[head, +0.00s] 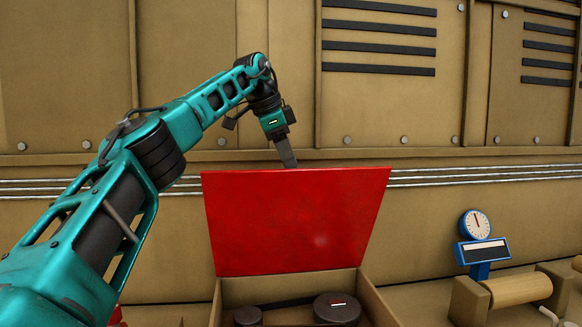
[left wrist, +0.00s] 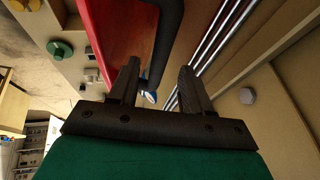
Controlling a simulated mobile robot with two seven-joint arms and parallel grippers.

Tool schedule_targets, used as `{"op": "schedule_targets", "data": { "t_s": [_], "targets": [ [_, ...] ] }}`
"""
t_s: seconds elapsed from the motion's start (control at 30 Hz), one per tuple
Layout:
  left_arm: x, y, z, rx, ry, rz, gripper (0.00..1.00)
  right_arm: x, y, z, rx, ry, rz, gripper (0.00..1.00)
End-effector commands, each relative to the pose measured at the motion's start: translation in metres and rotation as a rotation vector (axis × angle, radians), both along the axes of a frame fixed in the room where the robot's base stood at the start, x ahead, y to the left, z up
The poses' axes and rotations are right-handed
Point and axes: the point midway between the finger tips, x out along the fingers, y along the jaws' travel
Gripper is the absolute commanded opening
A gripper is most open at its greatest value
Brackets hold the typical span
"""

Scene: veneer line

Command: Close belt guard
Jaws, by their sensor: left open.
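The belt guard (head: 295,222) is a red lid standing raised, hinged at the back of a tan box (head: 376,300). Inside the box are two dark pulleys, a large one (head: 337,309) and a small one (head: 247,316), with a black belt (head: 288,302) between them. My left gripper (head: 287,158) is at the guard's top edge, its fingertips partly hidden behind it. In the left wrist view the fingers (left wrist: 159,68) are apart. A dark curved bar (left wrist: 166,40) by the red guard (left wrist: 112,28) reaches between them; I cannot tell whether they touch it. My right gripper is out of view.
A tan wall with vents (head: 378,48) and metal rails (head: 480,176) runs behind the guard. A blue gauge stand (head: 476,240) and a veneer roll (head: 518,289) are at the right. The space above and in front of the box looks clear.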

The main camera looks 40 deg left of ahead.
Motion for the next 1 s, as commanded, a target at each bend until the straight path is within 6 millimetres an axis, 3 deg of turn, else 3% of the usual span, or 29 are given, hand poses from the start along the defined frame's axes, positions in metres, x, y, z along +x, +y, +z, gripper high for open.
{"op": "schedule_targets", "data": {
  "t_s": [0.2,0.57,1.0],
  "targets": [
    [0.011,-0.002,-0.022,-0.001,-0.001,0.0,0.48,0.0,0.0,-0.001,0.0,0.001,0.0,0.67],
    [0.013,-0.003,-0.027,0.0,-0.001,-0.001,0.48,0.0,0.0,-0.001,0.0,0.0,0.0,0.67],
    [0.013,-0.003,-0.026,0.0,-0.001,-0.001,0.07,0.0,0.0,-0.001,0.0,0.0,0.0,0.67]
  ]
}}
